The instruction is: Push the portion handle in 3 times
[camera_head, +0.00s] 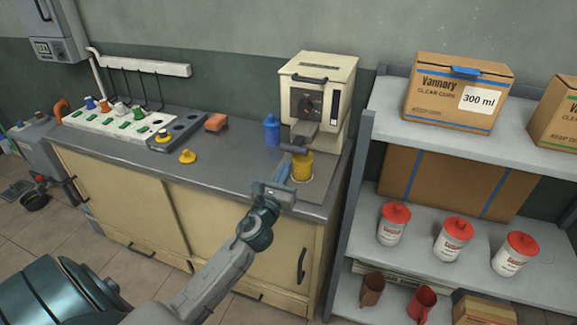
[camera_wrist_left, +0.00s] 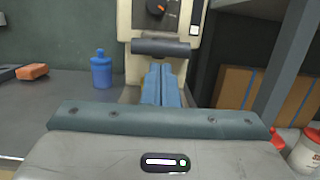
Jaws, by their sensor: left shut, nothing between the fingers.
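The cream press machine (camera_head: 318,95) stands at the right end of the counter. Its dark portion handle (camera_head: 294,149) sticks out at the front, below the dial. In the left wrist view the handle (camera_wrist_left: 161,47) is a dark horizontal bar just beyond the fingertips. A yellow cup (camera_head: 302,168) stands under the handle; the gripper mostly hides it in the left wrist view. My left gripper (camera_head: 281,172) is shut and empty, its blue fingers (camera_wrist_left: 160,85) together and pointing at the machine, just in front of and below the handle. I cannot tell whether they touch it. My right gripper is not in view.
A blue bottle (camera_head: 271,130) stands left of the machine, with an orange block (camera_head: 216,122) farther left. A grey tray (camera_head: 178,132) and a white rack (camera_head: 115,121) lie along the counter. A shelf (camera_head: 365,140) with boxes and lidded cups stands close on the right.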

